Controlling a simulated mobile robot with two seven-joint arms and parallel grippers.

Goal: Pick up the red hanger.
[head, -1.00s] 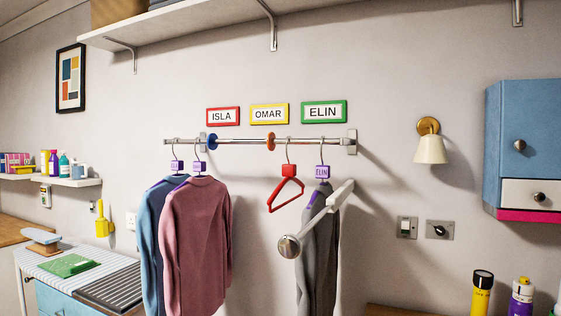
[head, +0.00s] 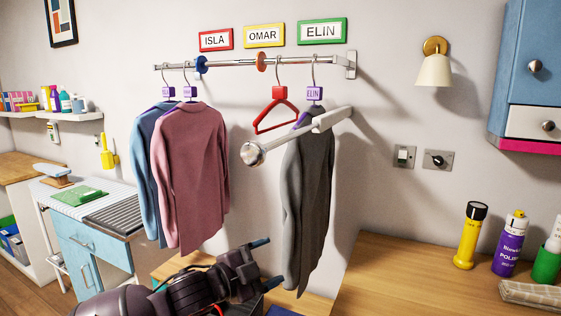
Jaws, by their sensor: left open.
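The red hanger (head: 276,112) hangs by its hook on the metal rail (head: 230,62), with no garment on it. It is just right of the orange disc (head: 261,62) and left of a dark grey top (head: 308,200) on a purple-tagged hanger. My left gripper (head: 268,262) is open and empty at the bottom of the head view, well below the hanger in the picture. My right gripper is not in view.
A white arm with a round metal end (head: 253,154) sticks out from the wall, just below the red hanger and in front of the grey top. Blue and pink tops (head: 190,180) hang at left. A wooden counter (head: 400,285) with bottles is at lower right.

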